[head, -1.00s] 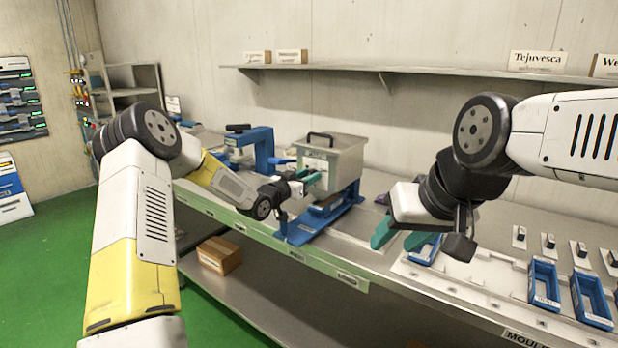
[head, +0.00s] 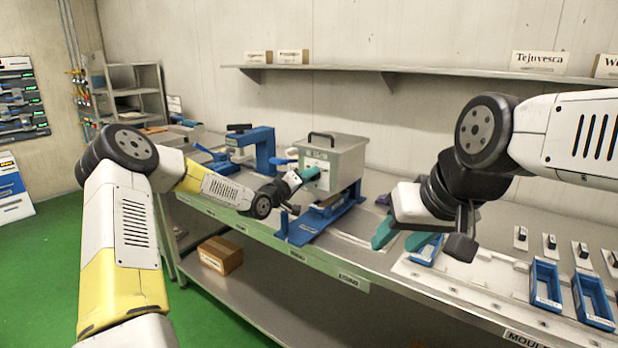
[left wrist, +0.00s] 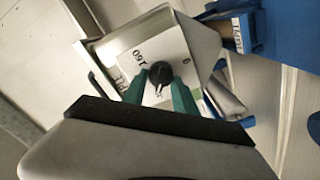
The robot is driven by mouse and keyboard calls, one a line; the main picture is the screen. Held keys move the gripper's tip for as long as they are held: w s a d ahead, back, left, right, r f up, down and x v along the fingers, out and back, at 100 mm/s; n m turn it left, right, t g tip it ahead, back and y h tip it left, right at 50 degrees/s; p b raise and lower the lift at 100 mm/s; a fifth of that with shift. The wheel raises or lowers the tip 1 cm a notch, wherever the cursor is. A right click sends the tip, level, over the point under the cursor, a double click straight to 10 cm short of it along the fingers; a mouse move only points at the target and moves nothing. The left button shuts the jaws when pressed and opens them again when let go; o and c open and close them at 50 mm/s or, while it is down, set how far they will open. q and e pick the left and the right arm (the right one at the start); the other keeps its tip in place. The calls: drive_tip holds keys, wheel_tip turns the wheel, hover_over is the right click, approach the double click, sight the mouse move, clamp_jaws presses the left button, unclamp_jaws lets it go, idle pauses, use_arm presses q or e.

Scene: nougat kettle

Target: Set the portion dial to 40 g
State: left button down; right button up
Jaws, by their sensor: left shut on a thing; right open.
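The portion dial is a black knob (left wrist: 160,72) on a white plate (left wrist: 140,52) in the left wrist view. My left gripper (left wrist: 160,84) is shut on the knob, one green finger on each side. In the head view the left gripper (head: 307,174) is at the front of the grey metal box (head: 345,165) on its blue stand (head: 310,228), and it hides the dial. My right gripper (head: 405,238) is open and empty above the bench, to the right of the box.
A blue press (head: 262,145) stands behind and left of the box. Blue moulds (head: 546,284) and small pieces lie on the bench at the right. A wall shelf (head: 390,70) runs above. A cardboard box (head: 220,255) sits on the lower shelf.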

use_arm(q)
drive_tip(key=shift+f+n, duration=0.15)
drive_tip(key=shift+n, duration=0.75)
drive_tip(key=shift+a, duration=0.1)
drive_tip(key=c, duration=1)
unclamp_jaws()
drive_tip(key=v, duration=0.7)
drive_tip(key=shift+s+a, duration=0.2)
drive_tip(key=shift+s, duration=0.1)
